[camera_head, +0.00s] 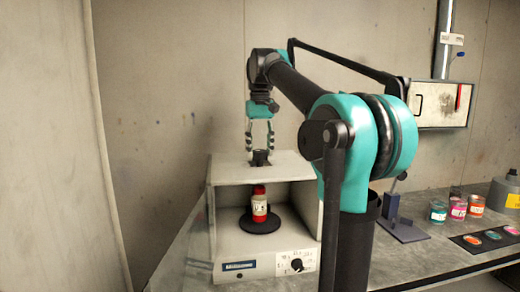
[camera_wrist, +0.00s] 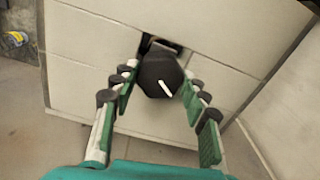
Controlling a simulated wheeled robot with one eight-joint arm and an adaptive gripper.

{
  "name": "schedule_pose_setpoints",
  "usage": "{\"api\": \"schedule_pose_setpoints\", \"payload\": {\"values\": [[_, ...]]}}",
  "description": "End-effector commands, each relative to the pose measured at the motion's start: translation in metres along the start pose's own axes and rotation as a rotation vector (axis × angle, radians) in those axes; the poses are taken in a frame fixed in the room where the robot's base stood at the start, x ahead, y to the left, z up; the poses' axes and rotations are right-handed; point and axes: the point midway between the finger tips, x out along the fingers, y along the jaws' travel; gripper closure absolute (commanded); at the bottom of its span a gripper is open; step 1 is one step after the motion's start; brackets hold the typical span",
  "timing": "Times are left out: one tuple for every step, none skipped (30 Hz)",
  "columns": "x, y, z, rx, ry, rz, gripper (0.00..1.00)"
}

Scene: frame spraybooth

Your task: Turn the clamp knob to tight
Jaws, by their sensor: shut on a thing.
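The clamp knob (camera_head: 261,158) is black and sits on top of the white box-shaped unit (camera_head: 228,171). In the wrist view the knob (camera_wrist: 156,72) is a dark, many-sided cap with a white pointer line slanting toward the lower right. My gripper (camera_head: 260,149) points straight down over it. In the wrist view my gripper (camera_wrist: 161,79) has one finger on each side of the knob and is shut on it. Any tight or loose markings around the knob cannot be made out.
Several paint jars (camera_head: 438,212) and a dark swatch panel (camera_head: 470,243) lie on the bench at right.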

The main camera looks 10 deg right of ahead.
Motion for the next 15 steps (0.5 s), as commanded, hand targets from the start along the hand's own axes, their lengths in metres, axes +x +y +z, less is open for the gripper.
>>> {"api": "schedule_pose_setpoints", "payload": {"values": [[-0.0003, 0.0, -0.0004, 0.042, 0.001, 0.0, 0.84], [-0.0003, 0.0, -0.0004, 0.07, 0.001, 0.0, 0.84], [-0.0003, 0.0, -0.0004, 0.108, 0.001, 0.0, 0.84], [-0.0003, 0.0, -0.0005, 0.137, 0.001, 0.0, 0.84], [-0.0003, 0.0, -0.0005, 0.165, 0.001, 0.0, 0.84], [-0.0003, -0.0001, -0.0005, 0.203, 0.001, 0.0, 0.84], [-0.0003, -0.0001, -0.0005, 0.232, 0.001, 0.0, 0.84], [-0.0003, -0.0001, -0.0005, 0.26, 0.001, 0.0, 0.84], [-0.0003, -0.0001, -0.0005, 0.298, 0.001, 0.0, 0.84], [-0.0003, -0.0001, -0.0005, 0.327, 0.001, 0.0, 0.84], [-0.0003, -0.0001, -0.0005, 0.355, 0.001, 0.0, 0.84], [-0.0003, -0.0002, -0.0005, 0.393, 0.001, 0.0, 0.84], [-0.0003, -0.0002, -0.0005, 0.422, 0.001, 0.0, 0.84], [-0.0003, -0.0002, -0.0005, 0.45, 0.001, 0.0, 0.84], [-0.0003, -0.0002, -0.0006, 0.488, 0.001, 0.0, 0.84]]}}
